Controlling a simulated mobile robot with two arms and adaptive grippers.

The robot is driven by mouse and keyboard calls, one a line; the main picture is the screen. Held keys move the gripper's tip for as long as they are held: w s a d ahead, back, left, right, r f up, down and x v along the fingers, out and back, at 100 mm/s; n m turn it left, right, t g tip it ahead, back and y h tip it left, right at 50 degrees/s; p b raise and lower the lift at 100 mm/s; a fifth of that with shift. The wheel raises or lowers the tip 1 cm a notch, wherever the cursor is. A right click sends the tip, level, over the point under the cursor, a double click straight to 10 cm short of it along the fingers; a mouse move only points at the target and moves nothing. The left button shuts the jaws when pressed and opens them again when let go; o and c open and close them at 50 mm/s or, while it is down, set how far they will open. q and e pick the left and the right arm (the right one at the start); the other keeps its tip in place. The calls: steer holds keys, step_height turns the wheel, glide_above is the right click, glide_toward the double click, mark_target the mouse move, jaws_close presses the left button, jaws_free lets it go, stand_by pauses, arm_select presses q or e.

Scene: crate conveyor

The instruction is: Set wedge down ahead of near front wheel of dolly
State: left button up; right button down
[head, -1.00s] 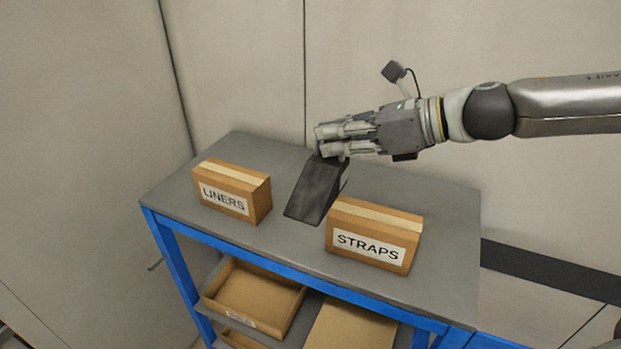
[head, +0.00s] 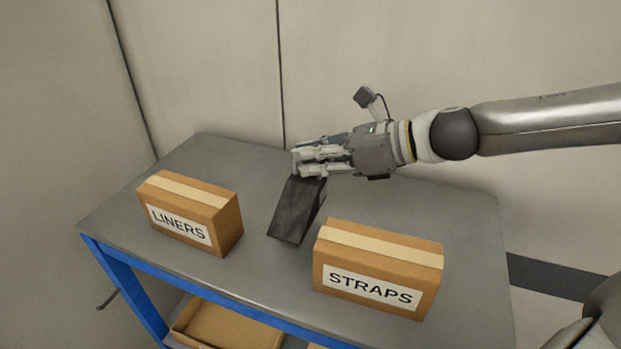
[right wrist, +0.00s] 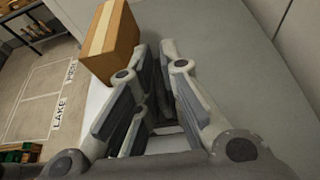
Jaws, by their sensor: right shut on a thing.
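The wedge (head: 298,212) is a dark grey block with a sloping face, at the bench's middle between two cartons in the head view. My right gripper (head: 308,162) reaches in from the right and is shut on the wedge's thick far end. The wedge's low end points toward the front of the bench. I cannot tell whether its underside touches the bench top. In the right wrist view the fingers (right wrist: 152,95) show, but the wedge is hard to make out between them. The dolly and its wheels are not in view. My left gripper is not in view.
The grey bench (head: 262,275) has a blue frame. The LINERS carton (head: 190,212) stands left of the wedge and the STRAPS carton (head: 378,268) close on its right. An open cardboard tray (head: 225,325) sits below. Wall panels (head: 400,50) stand behind the bench.

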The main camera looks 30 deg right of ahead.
mark_target(324, 177)
steer(key=shift+w+f, duration=0.15)
steer(key=shift+f, duration=0.15)
steer(key=f, duration=0.3)
steer(key=shift+w, duration=0.2)
steer(key=shift+s+d+f, duration=0.1)
steer(key=shift+f, duration=0.55)
steer(key=c, duration=1.6)
jaws_free()
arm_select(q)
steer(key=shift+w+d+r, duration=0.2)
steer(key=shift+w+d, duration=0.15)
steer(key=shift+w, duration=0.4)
arm_select(e)
steer(key=shift+o, duration=0.2)
